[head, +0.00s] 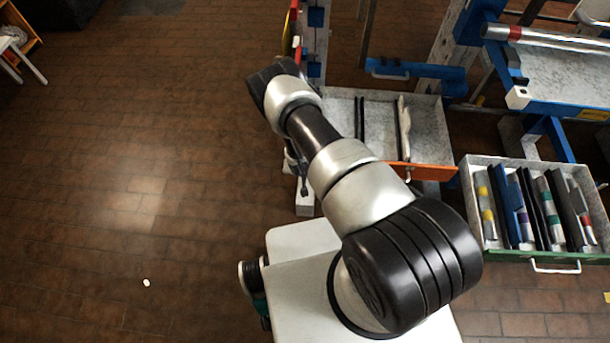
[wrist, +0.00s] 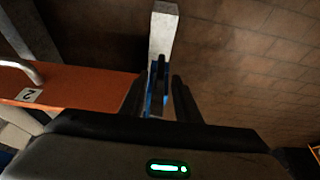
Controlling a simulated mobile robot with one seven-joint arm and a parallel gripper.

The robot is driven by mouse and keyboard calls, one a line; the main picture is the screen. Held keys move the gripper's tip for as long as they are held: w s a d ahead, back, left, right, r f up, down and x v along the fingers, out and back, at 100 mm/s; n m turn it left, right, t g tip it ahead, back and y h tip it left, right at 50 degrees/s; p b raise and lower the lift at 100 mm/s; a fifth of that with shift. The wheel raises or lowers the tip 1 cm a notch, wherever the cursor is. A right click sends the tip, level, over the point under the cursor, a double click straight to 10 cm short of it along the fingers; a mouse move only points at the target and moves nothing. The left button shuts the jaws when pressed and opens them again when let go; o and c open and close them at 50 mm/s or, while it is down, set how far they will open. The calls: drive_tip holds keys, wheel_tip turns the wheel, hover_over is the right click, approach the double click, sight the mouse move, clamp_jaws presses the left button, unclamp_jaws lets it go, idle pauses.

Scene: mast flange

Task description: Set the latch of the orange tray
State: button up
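The orange tray shows its orange front (head: 425,172) in the head view, beyond my arm. The latch (wrist: 157,85), a narrow black and blue piece, sits at the end of a pale grey post (wrist: 163,32). My gripper (wrist: 157,88) is open, with one dark finger on each side of the latch and a small gap visible. In the head view my arm largely hides the gripper.
A green-fronted tray (head: 535,255) with several coloured tubes and dark dividers stands pulled out at the right. A blue-edged bench (head: 570,85) with a pipe is at the upper right. The brown tiled floor at the left is mostly clear.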

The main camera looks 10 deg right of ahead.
drive_tip(key=shift+b+x, duration=0.35)
drive_tip(key=shift+x, duration=1.7)
clamp_jaws()
